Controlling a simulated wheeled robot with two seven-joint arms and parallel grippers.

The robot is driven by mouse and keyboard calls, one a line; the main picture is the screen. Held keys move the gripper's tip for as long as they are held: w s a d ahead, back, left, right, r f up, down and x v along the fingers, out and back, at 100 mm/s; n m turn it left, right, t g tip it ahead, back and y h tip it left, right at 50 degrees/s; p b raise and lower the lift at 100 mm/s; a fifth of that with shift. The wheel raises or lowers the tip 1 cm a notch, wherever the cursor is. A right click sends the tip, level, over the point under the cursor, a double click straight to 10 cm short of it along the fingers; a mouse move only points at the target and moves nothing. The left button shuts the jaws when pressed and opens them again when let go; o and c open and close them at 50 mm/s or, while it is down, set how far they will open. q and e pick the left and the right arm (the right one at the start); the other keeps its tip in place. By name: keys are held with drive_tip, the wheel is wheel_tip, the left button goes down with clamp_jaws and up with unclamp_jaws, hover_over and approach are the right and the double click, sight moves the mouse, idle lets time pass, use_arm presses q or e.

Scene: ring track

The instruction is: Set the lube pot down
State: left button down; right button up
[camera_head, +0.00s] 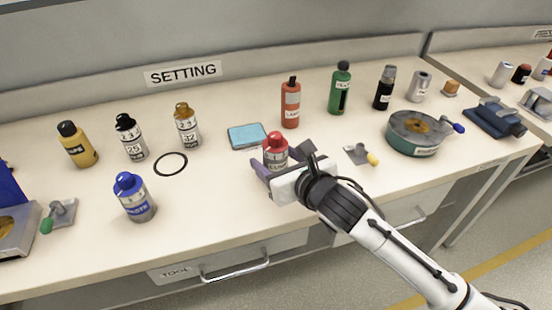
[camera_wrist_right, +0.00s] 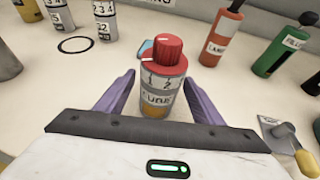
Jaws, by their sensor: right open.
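The lube pot (camera_head: 275,152) is a small grey pot with a red top and a printed label. It stands upright on the pale bench, in front of the light blue pad. In the right wrist view the pot (camera_wrist_right: 162,80) is between the two purple fingers, with a gap beside it on each side. My right gripper (camera_head: 275,168) is open around the pot, low over the bench. The pot's lower part is partly hidden by the gripper. My left gripper is not in view.
The blue pad (camera_head: 247,135) lies just behind the pot. A red bottle (camera_head: 290,104) and a green bottle (camera_head: 340,90) stand further back. A black ring (camera_head: 171,164) lies to the left. A round green-sided device (camera_head: 414,134) stands at the right. The bench front has free room.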

drive_tip(key=shift+r, duration=0.1)
drive_tip(key=shift+s+d+r, duration=0.1)
drive_tip(key=shift+s+r, duration=0.05)
drive_tip(key=shift+s, duration=0.05)
drive_tip(key=p+v, duration=0.1)
drive_tip(key=v, duration=1)
drive_tip(key=shift+s+d, duration=0.2)
